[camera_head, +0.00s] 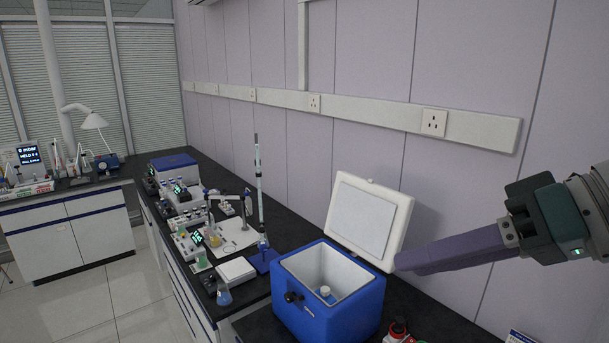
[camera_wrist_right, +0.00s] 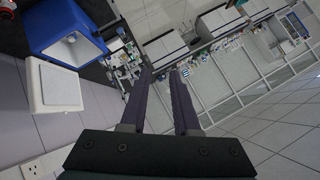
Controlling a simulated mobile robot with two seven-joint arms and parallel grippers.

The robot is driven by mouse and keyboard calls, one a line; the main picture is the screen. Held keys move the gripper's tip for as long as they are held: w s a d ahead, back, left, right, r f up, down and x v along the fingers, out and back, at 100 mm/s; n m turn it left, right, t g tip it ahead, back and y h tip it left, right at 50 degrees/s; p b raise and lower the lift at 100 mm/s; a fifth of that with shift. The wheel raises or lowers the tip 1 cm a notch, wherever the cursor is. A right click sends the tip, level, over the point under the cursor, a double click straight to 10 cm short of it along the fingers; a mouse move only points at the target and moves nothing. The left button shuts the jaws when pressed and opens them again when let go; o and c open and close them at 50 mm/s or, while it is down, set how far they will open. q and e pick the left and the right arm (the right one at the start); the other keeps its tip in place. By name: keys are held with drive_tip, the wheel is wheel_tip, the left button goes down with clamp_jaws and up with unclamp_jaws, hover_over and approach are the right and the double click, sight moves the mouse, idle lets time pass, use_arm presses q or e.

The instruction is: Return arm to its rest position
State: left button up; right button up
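My right gripper (camera_head: 408,262) comes in from the right edge of the head view, raised in the air. Its purple fingers point left and overlap the right side of the open white lid (camera_head: 366,221) of a blue cooler box in the picture. In the right wrist view the two fingertips (camera_wrist_right: 161,72) are apart with nothing held between them. The blue cooler box (camera_head: 352,317) stands below and to the left of the gripper, with a small white-capped item (camera_head: 325,292) inside. My left gripper is in neither view.
The black bench (camera_head: 285,232) runs along the wall, with a white balance (camera_head: 236,271), a blue flask (camera_head: 224,296) and a stand on it. A red-capped bottle (camera_head: 396,329) is right of the box. Open floor (camera_head: 125,298) lies left.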

drive_tip(key=s+f+g+h, duration=0.1)
drive_tip(key=s+f+h, duration=0.3)
drive_tip(key=s+f, duration=0.6)
drive_tip(key=s+d+m+g+h, duration=0.1)
drive_tip(key=s+d+h, duration=0.45)
drive_tip(key=s, duration=0.75)
wheel_tip(320, 180, down, 35)
drive_tip(key=b, duration=3.5)
wheel_tip(320, 180, up, 32)
drive_tip(key=p, duration=3.2)
drive_tip(key=shift+w+d+r+y+p, duration=0.15)
drive_tip(key=shift+w+d+y+p, duration=0.15)
drive_tip(key=shift+y+p, duration=0.1)
